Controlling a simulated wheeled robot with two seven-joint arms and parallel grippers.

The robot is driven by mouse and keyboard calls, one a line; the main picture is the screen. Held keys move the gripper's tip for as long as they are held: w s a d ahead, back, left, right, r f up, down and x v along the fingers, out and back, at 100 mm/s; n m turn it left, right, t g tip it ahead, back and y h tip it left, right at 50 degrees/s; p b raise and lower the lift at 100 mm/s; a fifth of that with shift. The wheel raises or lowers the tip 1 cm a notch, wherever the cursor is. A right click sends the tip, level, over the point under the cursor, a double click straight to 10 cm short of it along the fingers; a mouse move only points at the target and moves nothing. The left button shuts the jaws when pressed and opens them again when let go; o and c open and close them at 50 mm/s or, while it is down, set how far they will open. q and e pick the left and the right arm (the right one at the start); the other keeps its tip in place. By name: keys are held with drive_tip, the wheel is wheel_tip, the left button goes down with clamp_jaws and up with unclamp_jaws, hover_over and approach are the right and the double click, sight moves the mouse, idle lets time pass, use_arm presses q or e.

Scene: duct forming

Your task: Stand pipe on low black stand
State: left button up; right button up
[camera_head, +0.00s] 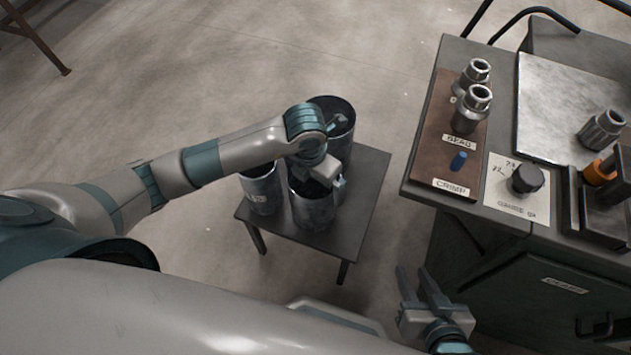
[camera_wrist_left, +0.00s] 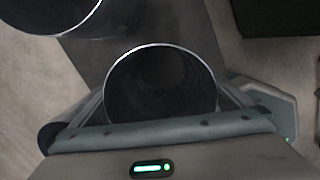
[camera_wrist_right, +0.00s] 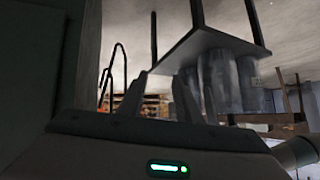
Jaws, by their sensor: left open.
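The low black stand (camera_head: 360,190) is a small dark table in the middle of the head view. Three grey metal pipes stand upright on it: a back pipe (camera_head: 343,128), a left pipe (camera_head: 262,190) and a front pipe (camera_head: 313,208). My left gripper (camera_head: 324,180) is open at the front pipe's top rim. In the left wrist view the open front pipe (camera_wrist_left: 162,85) lies between its fingers; I cannot tell whether they touch it. My right gripper (camera_head: 412,275) is open and empty, right of the stand and lower in the picture.
A workbench (camera_head: 510,215) stands to the right. It holds a brown board (camera_head: 450,135) with metal fittings, a white gauge card (camera_head: 508,195), a metal plate (camera_head: 560,100) and a dark clamp-like block (camera_head: 607,210). Open concrete floor lies behind and left of the stand.

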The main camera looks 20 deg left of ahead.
use_arm(q)
drive_tip(key=shift+r, duration=0.15)
use_arm(e)
drive_tip(key=shift+s, duration=0.1)
use_arm(q)
wheel_tip(320, 180, up, 12)
drive_tip(key=s+p, duration=0.1)
drive_tip(key=p, duration=0.1)
drive_tip(key=shift+s+a, duration=0.15)
drive_tip(key=shift+a, duration=0.1)
use_arm(e)
drive_tip(key=s+d+f+g, duration=0.2)
drive_tip(key=shift+s+d+f+h, duration=0.1)
drive_tip(key=shift+s+d+h, duration=0.05)
drive_tip(key=shift+s+h, duration=0.2)
drive_tip(key=shift+w, duration=0.1)
idle(0.9)
